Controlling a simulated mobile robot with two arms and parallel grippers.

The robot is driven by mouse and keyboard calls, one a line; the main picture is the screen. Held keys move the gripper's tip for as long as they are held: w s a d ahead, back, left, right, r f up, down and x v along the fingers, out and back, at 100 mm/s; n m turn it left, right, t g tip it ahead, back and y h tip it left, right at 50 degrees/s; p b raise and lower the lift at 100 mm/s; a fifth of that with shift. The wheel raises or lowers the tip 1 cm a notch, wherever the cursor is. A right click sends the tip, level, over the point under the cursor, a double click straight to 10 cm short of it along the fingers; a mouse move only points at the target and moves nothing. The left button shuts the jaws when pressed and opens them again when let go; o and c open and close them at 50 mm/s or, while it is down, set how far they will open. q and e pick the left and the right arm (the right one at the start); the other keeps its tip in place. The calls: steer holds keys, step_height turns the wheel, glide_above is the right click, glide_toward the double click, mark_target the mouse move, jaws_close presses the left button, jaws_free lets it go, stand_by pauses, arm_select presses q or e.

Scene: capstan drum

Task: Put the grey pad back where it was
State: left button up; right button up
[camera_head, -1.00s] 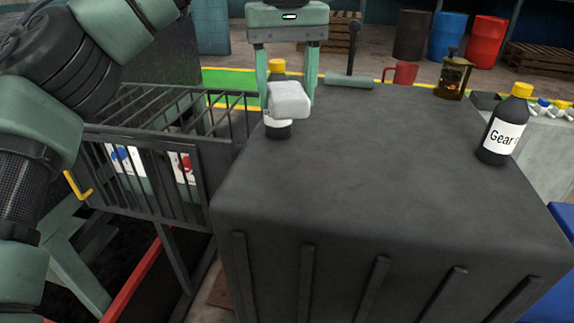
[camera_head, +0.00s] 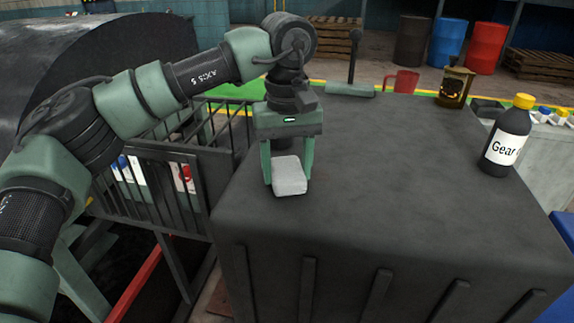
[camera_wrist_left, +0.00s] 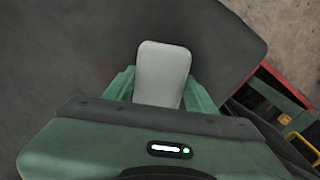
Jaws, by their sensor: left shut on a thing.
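The grey pad (camera_head: 290,177) is a pale, rounded block low over the left part of the dark ribbed top. My left gripper (camera_head: 287,174) points down with one finger on each side of it and is shut on it. In the left wrist view, the pad (camera_wrist_left: 163,75) sticks out between the green fingers (camera_wrist_left: 160,92). I cannot tell whether its underside touches the surface. My right gripper is not in view.
A black gear oil bottle (camera_head: 507,140) with a yellow cap stands at the right edge. A red mug (camera_head: 402,82), a brass lantern (camera_head: 455,87) and a levered grey-green bar (camera_head: 350,90) are along the back. A barred basket (camera_head: 160,175) adjoins the left side. The middle top is clear.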

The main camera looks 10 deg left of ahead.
mark_target(288, 168)
arm_select(q)
steer(key=shift+f, duration=0.15)
steer(key=o, duration=1.3)
step_height(288, 168, up, 12)
steer(key=shift+r+b, duration=0.2)
steer(key=shift+b, duration=0.2)
steer(key=shift+f, duration=0.1)
